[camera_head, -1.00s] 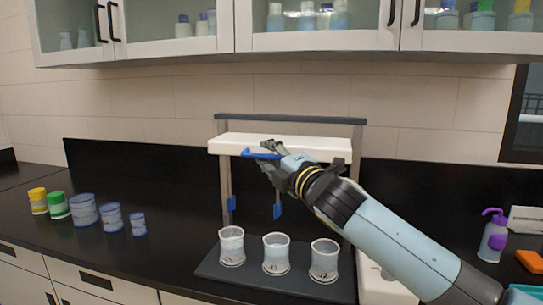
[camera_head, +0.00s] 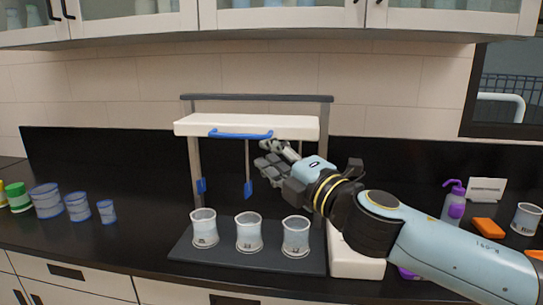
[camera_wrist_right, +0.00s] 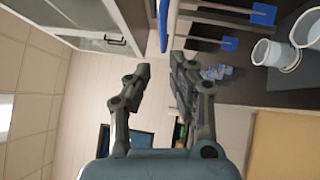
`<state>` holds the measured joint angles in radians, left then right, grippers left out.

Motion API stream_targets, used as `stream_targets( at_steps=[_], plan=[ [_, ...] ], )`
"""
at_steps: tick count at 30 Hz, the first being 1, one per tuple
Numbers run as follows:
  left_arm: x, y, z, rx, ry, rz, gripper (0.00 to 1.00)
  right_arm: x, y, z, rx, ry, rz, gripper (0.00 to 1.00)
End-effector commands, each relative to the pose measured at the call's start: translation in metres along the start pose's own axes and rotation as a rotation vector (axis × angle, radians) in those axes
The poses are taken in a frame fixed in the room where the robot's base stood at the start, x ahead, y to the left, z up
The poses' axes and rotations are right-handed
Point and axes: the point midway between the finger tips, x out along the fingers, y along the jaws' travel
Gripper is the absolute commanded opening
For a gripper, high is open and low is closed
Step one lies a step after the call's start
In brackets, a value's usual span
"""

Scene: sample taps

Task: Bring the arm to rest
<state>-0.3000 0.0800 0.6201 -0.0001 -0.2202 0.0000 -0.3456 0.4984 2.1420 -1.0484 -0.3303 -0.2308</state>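My right gripper (camera_head: 272,158) is in front of the sample tap stand, to the right of its blue handle (camera_head: 240,134). It is open and empty, and its spread fingers also show in the right wrist view (camera_wrist_right: 158,85). The stand has a white head (camera_head: 290,127) on grey posts, with blue paddles (camera_head: 249,188) hanging below. Three clear cups with dark markings stand in a row on the dark base: a left cup (camera_head: 204,228), a middle cup (camera_head: 249,232) and a right cup (camera_head: 296,237). My left gripper is not in view.
A purple-capped wash bottle (camera_head: 453,204), an orange block (camera_head: 487,227) and a beaker (camera_head: 525,219) are at the right. Glass-door cabinets (camera_head: 285,18) hang above. The counter between jars and stand is clear.

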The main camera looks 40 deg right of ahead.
Motion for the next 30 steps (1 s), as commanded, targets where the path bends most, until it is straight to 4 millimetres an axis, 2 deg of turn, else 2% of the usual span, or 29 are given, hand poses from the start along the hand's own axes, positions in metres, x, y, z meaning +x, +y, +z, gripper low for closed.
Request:
stream_targets(
  at_steps=[11,14,16,17,19,21,25,30],
  plan=[
    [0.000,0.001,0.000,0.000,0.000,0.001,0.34,0.000,0.000,0.000,0.004,-0.003,-0.001,0.21],
    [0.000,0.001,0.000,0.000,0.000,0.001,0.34,-0.005,-0.005,0.006,0.073,-0.051,-0.028,0.21],
    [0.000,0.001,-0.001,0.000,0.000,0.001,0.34,-0.016,-0.016,0.015,0.200,-0.143,-0.083,0.21],
    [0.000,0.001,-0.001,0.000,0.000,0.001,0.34,-0.023,-0.024,0.020,0.276,-0.197,-0.121,0.21],
    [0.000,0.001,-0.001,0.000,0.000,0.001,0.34,-0.050,-0.052,0.027,0.484,-0.349,-0.244,0.21],
    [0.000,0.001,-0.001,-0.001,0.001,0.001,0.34,-0.085,-0.084,0.024,0.690,-0.501,-0.398,0.21],
    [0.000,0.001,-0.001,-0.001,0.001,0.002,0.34,-0.144,-0.124,-0.002,0.942,-0.693,-0.653,0.21],
    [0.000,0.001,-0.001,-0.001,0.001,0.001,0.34,-0.206,-0.145,-0.043,1.125,-0.839,-0.923,0.21]
  ],
)
